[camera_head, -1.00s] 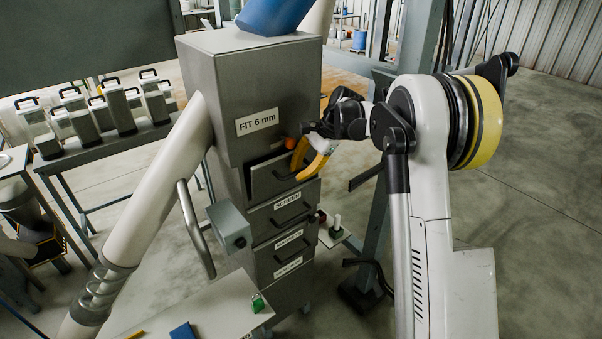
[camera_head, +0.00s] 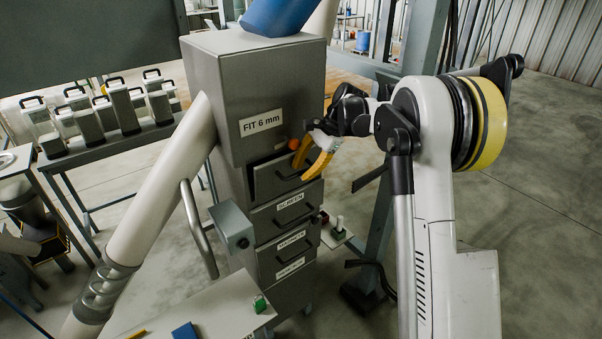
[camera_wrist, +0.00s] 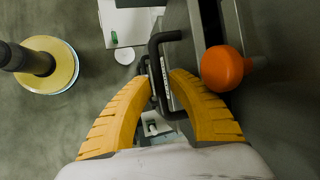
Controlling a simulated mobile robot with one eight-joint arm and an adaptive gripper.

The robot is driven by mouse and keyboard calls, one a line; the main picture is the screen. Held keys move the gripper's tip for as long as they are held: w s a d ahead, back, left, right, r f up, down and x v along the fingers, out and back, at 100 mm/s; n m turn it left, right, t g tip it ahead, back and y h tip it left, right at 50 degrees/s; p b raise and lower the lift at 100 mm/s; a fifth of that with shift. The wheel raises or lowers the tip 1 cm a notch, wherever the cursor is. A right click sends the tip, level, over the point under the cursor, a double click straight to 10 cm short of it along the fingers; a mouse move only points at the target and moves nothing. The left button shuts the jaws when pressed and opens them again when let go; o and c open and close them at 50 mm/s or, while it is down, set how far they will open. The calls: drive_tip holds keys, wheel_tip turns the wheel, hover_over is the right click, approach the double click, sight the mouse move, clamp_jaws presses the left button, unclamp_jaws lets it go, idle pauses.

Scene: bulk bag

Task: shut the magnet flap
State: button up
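The grey cabinet (camera_head: 225,95) has a stack of front panels with black handles. The panel labelled MAGNETS (camera_head: 282,256) is below the SCREEN panel (camera_head: 282,217) and looks flush; a small opening is hard to rule out. The unlabelled top panel (camera_head: 268,182) leans outward, with a dark gap above it. My gripper (camera_head: 299,174) is at the right side of this top panel, near its handle. In the wrist view the yellow fingers (camera_wrist: 161,80) are apart, with a black handle (camera_wrist: 165,36) between and beyond their tips. Contact with the handle is unclear.
An orange knob (camera_head: 294,143) is just above my gripper; it is close to the right finger in the wrist view (camera_wrist: 225,68). A grey box (camera_head: 231,225) and slanted pipe (camera_head: 165,185) stand left of the panels. A pale table (camera_head: 225,305) is in front.

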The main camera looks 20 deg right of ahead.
drive_tip(key=v, duration=1.1)
drive_tip(key=shift+o, duration=1.5)
drive_tip(key=shift+f, duration=0.25)
drive_tip(key=a+f+t+b, duration=0.1)
drive_tip(key=f+t+b, duration=0.1)
drive_tip(key=b, duration=0.1)
drive_tip(key=s+a+f+n+t+y+b, duration=0.1)
drive_tip(key=a+f+t+b, duration=0.1)
drive_tip(key=f+t+b, duration=0.1)
drive_tip(key=s+a+f+t+y+b, duration=0.1)
drive_tip(key=a+f+t+b, duration=0.1)
drive_tip(key=f+t+b, duration=0.1)
drive_tip(key=shift+f+n, duration=0.15)
drive_tip(key=shift+n, duration=0.15)
drive_tip(key=s+d+f+m+t+h+b, duration=0.1)
drive_tip(key=s+d+m+t+h+b, duration=0.1)
drive_tip(key=s+t+b, duration=0.4)
drive_tip(key=shift+t, duration=0.3)
drive_tip(key=b+x, duration=0.1)
drive_tip(key=x, duration=0.9)
drive_tip(key=shift+w+d, duration=0.1)
drive_tip(key=shift+d, duration=0.05)
